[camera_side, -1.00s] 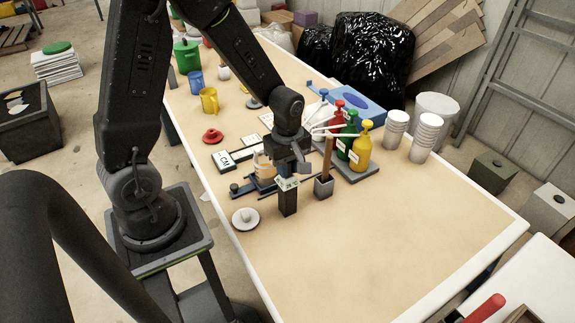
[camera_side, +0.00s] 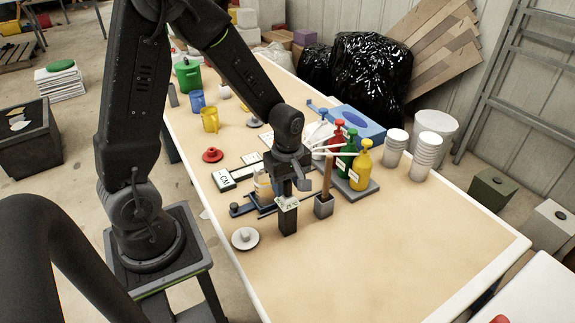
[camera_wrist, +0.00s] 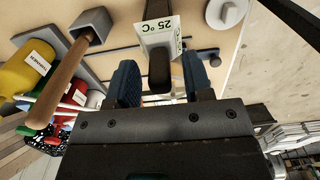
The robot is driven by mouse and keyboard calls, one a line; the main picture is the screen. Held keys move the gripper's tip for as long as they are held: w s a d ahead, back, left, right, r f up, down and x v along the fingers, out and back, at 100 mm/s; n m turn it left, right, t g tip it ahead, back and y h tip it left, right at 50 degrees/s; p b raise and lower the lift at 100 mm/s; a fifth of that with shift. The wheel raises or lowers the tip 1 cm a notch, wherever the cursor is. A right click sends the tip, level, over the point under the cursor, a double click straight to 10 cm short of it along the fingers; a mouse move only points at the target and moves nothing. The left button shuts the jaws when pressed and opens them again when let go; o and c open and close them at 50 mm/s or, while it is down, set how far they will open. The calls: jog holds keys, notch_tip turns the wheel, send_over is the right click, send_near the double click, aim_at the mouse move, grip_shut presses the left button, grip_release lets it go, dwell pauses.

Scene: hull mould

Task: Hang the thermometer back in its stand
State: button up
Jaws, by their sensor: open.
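A black upright block, which looks like the stand (camera_side: 288,222), is on the table in the side view. A white tag reading 25 °C (camera_side: 287,203) sits at its top; the tag also shows in the wrist view (camera_wrist: 160,27). A dark stem (camera_wrist: 159,70), seemingly the thermometer's, reaches from the tag toward my gripper. My gripper (camera_side: 293,186) is just above the block, pointing down. In the wrist view its two dark blue fingers (camera_wrist: 160,82) are apart, one on each side of the stem, with gaps visible. How the thermometer sits in the stand is hidden.
A grey holder with a wooden handle (camera_side: 327,175) stands close to the right. Red, green and yellow bottles (camera_side: 361,168) are behind it. A white round lid (camera_side: 245,238) lies to the front left. The right front of the table is clear.

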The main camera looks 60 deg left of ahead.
notch_tip(320, 180, up, 11)
jog(key=s+d+r+m+t, duration=0.5)
jog(key=s+r+m, duration=0.4)
jog(key=m, duration=0.9)
jog(key=s+d, duration=0.1)
jog(key=s, duration=0.1)
jog(key=shift+s+d+r+t, duration=0.2)
jog(key=shift+s+t, duration=0.1)
jog(key=shift+s, duration=0.05)
